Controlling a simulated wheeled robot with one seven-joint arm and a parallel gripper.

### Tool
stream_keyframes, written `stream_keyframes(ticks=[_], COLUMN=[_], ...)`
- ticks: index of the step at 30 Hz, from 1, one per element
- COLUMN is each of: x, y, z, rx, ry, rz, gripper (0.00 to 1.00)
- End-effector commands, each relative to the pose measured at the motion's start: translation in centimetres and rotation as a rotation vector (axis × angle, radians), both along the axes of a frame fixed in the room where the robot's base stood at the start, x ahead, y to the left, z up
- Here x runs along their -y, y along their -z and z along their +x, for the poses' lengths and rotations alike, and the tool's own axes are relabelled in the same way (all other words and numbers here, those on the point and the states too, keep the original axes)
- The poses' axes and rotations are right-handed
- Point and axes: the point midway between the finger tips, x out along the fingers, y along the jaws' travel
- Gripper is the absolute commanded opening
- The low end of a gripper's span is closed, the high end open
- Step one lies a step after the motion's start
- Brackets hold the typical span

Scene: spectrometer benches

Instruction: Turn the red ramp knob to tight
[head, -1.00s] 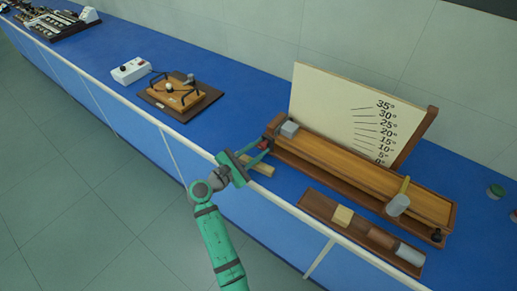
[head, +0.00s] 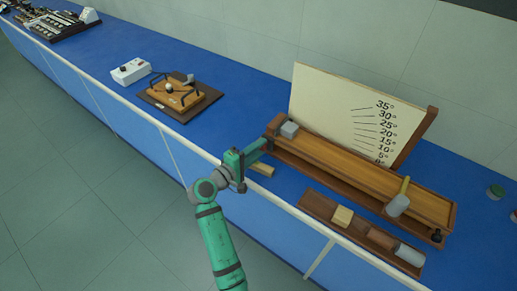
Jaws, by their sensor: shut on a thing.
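The wooden ramp (head: 350,178) stands on the blue bench in front of a cream angle board (head: 335,105) marked in degrees. My gripper (head: 267,143) reaches the ramp's left end, at the place of the red ramp knob. It is shut on the knob, with its fingers turned edge-on to the view. The fingers hide the knob, so its setting cannot be read. A grey block (head: 289,130) sits on the ramp's left end, just right of my fingers.
A wooden tray (head: 322,208) with several blocks lies in front of the ramp. A grey cylinder with a yellow stick (head: 397,205) is at the ramp's right end. A small wooden piece (head: 262,170) lies below my gripper.

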Motion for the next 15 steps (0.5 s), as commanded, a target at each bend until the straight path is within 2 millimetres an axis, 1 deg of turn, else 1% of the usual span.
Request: stream_keyframes(ticks=[1, 15], x=[0.03, 0.08], y=[0.40, 0.43], z=[-0.20, -0.26], rx=[0.019, 0.274], ry=[0.002, 0.003], rz=[0.038, 0.393], gripper=[0.04, 0.04])
